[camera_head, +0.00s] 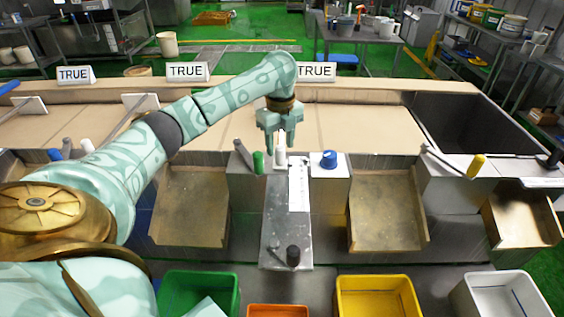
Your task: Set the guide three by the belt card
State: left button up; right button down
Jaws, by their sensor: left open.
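Three white cards reading TRUE stand along the belt's back edge: a left card (76,75), a middle card (188,71) and a right card (316,72). My left gripper (281,137) points down, open, around or just in front of a white upright handle (281,150); I cannot tell if it touches it. Two pale guide bars cross the left part of the belt, the left one (30,104) and the middle one (132,110). Which one is guide three is not marked, and my arm hides part of the belt. My right gripper is out of view.
A green-handled lever (258,162) and a blue knob (329,160) stand close beside the gripper. A yellow-handled lever (477,166) is at right. Below are metal chutes, a green bin (170,300), a yellow bin (377,299) and a white bin (509,294). The right belt (370,120) is clear.

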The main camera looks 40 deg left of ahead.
pick_arm(q)
notch_tip(320, 180, down, 3)
jog(key=shift+f+b, duration=0.15)
jog(key=shift+b, duration=0.35)
jog(key=shift+f, duration=0.5)
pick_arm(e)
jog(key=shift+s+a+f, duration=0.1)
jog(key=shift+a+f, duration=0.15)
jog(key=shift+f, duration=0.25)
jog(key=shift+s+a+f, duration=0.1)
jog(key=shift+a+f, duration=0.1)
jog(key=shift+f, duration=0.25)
